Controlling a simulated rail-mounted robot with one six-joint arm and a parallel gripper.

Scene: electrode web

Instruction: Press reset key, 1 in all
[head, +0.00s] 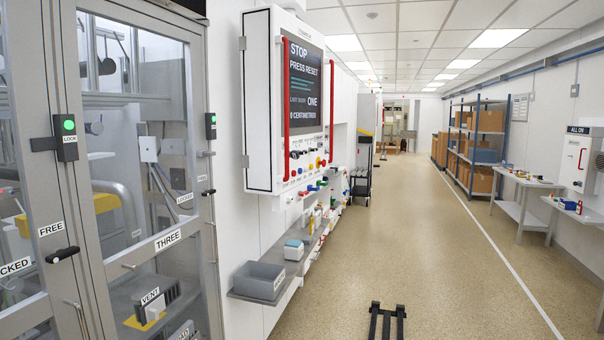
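A white control cabinet (262,100) hangs on the left wall and faces the aisle at a steep angle. Its dark screen (303,80) reads "STOP", "PRESS RESET", "ONE" and "0 CENTIMETRE", with smaller text between. Below the screen is a row of small coloured buttons and knobs (308,165), with red, yellow, blue and black among them. Their labels are too small to read, so I cannot tell which is the reset key. Red vertical bars (286,110) stand at the cabinet's front edges.
Glazed doors (150,190) with green-lit locks stand at left. A shelf (262,296) under the cabinet holds a grey bin (258,280) and coloured parts. Benches (525,183) and racks line the right. The aisle floor beyond is clear.

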